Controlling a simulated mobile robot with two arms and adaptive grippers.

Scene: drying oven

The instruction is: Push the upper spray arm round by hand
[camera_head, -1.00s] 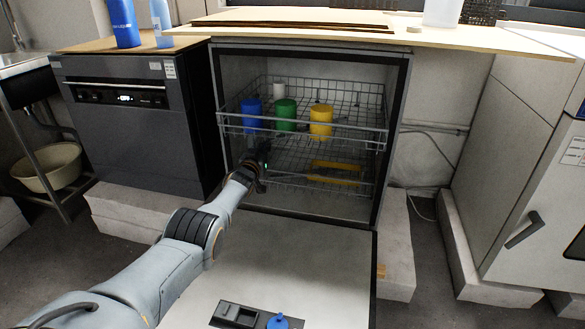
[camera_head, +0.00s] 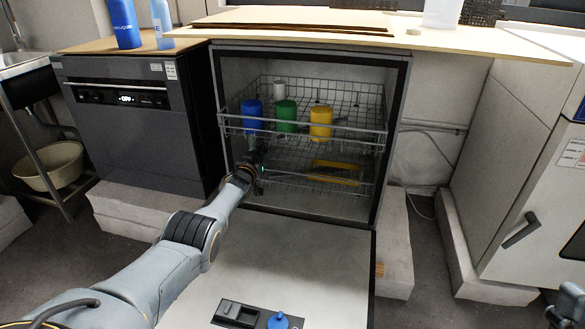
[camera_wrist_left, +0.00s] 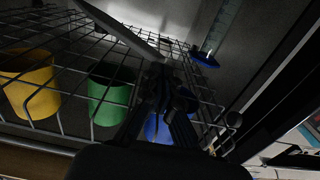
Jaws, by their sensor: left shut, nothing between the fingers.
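The upper spray arm (camera_wrist_left: 122,32) shows in the left wrist view as a grey flat bar under the wire rack, running from the top left toward my fingers. In the head view a thin grey bar under the upper rack, seemingly the same arm (camera_head: 340,165), passes in front of a yellow item. My left gripper (camera_wrist_left: 162,78) is shut and empty, with its fingertips near the bar's near end; I cannot tell whether they touch. In the head view my left gripper (camera_head: 258,152) is inside the cabinet, below the blue cup.
A yellow item (camera_head: 350,181) lies in the lower rack. The open door (camera_head: 300,255) lies flat in front.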

